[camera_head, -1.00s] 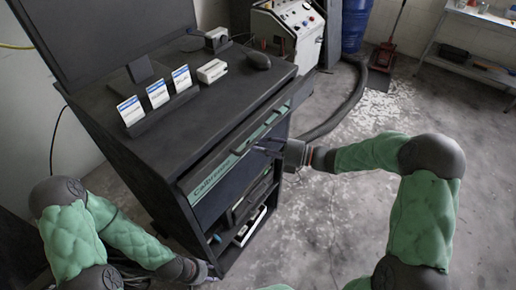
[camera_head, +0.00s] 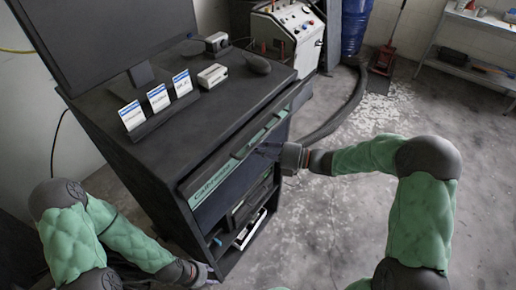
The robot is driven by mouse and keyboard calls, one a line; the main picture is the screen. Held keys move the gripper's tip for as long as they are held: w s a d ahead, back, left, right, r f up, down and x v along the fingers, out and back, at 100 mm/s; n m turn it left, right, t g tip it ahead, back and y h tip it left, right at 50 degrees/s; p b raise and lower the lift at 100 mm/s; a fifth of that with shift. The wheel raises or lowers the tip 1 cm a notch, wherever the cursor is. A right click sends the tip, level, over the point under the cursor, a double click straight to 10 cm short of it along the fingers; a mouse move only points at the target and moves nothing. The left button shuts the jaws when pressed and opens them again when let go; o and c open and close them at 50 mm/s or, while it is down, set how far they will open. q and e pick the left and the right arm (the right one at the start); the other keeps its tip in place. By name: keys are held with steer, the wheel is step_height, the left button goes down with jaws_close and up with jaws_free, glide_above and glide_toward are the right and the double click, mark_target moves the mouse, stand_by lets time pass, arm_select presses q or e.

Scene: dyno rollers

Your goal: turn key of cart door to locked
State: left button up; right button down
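The black cart (camera_head: 150,160) stands left of centre, with a green lettered strip (camera_head: 213,184) along its front edge. Below the strip, the front shows open shelf space with items inside. I cannot make out the key or its lock, nor a separate door. My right gripper (camera_head: 268,151) is at the cart's upper front, close to the right part of the strip; its dark fingers blend into the cart, so their opening is unclear. My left gripper (camera_head: 212,275) is low, by the cart's lower front corner; its fingers are small and dark, and I cannot tell their opening.
On the cart top are a card holder (camera_head: 160,112), a small white box (camera_head: 212,75), a mouse (camera_head: 256,64) and a monitor. Behind stand a white machine (camera_head: 290,35), a hose (camera_head: 345,115) and a blue barrel (camera_head: 355,25). The floor to the right is mostly clear.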

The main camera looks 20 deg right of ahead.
steer(key=n+p, duration=0.1)
steer(key=p, duration=0.1)
steer(key=n+h+p, duration=0.1)
steer(key=p, duration=0.1)
steer(key=n+p, duration=0.2)
steer(key=shift+s+a+r+g+h, duration=0.1)
steer(key=shift+r+g+h, duration=0.2)
steer(key=shift+h, duration=0.1)
steer(key=shift+s+a+f+n+t+h+b, duration=0.1)
steer(key=shift+n+t+h+b, duration=0.25)
steer(key=shift+n+h+b, duration=0.95)
steer(key=shift+s+a+f+n+t+h+b, duration=0.15)
steer(key=shift+n+t+h+b, duration=0.3)
steer(key=shift+n+b, duration=0.9)
steer(key=shift+w+f+n+t+h+b, duration=0.1)
steer(key=shift+n+t+h+b, duration=0.2)
steer(key=shift+n+h+b, duration=1.05)
steer(key=shift+n+y+p, duration=0.4)
steer(key=shift+n+p, duration=0.2)
steer(key=c, duration=1.5)
jaws_free()
steer(key=shift+r, duration=0.1)
